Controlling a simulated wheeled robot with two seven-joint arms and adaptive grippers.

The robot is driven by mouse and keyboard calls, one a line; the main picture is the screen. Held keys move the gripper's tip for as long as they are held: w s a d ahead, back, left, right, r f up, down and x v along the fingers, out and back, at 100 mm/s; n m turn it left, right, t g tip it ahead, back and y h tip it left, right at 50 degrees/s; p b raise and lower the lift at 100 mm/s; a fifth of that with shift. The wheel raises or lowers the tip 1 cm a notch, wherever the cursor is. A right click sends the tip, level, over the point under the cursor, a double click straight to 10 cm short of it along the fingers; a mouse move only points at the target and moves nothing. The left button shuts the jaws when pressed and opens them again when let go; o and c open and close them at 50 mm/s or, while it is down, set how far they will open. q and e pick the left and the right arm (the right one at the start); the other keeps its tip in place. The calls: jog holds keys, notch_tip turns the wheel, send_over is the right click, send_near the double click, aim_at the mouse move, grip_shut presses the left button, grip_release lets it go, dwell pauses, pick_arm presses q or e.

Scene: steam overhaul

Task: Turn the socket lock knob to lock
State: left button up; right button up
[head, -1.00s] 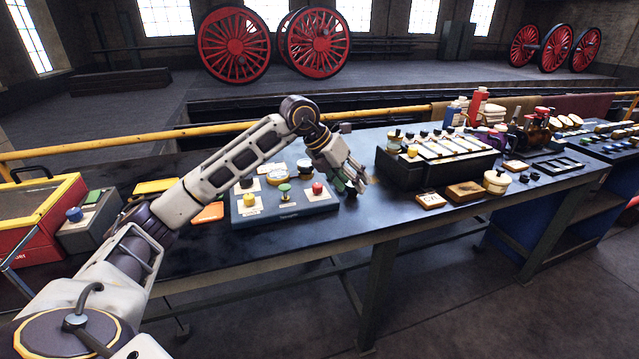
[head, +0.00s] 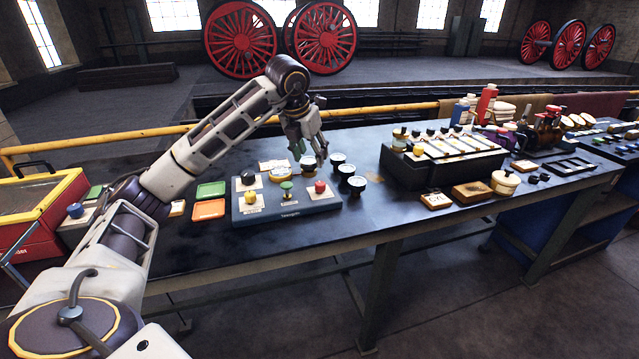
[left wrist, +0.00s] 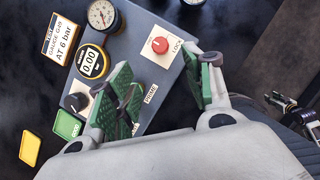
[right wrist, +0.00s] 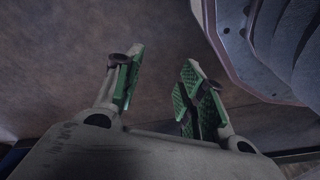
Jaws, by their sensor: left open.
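The blue-grey test panel (head: 290,210) lies on the bench. Its red knob (head: 320,186) stands at the panel's right end; in the left wrist view the red knob (left wrist: 160,45) sits on a pale plate marked LOCK. My left gripper (head: 312,158) is open and empty above the panel's back right part, behind and above the red knob. In the left wrist view its fingers (left wrist: 163,80) are spread, and the red knob shows beyond them, not touched. My right gripper (right wrist: 163,72) is open and empty, over the floor; it is not in the head view.
The panel also carries a black knob (left wrist: 76,102), a dial gauge (left wrist: 102,15) and a digital gauge (left wrist: 92,62). Loose round gauges (head: 356,185) stand right of it. Green (head: 210,190) and orange (head: 208,209) trays lie left. A black rack (head: 440,165) stands further right.

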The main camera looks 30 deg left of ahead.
aim_at(320, 184)
pick_arm(q)
jog(key=b+x, duration=0.1)
jog(key=x, duration=1.1)
jog(key=shift+f+b, duration=0.25)
jog(key=shift+b, duration=0.05)
jog(key=shift+w+f, duration=0.2)
jog(key=shift+f, duration=0.4)
pick_arm(e)
jog(key=r, duration=0.1)
jog(key=a+r, duration=0.1)
jog(key=r, duration=0.1)
jog(key=w+r, duration=0.1)
jog(key=r, duration=0.1)
jog(key=shift+w+a+r, duration=0.1)
jog(key=shift+a, duration=0.2)
pick_arm(q)
jog(key=c, duration=1)
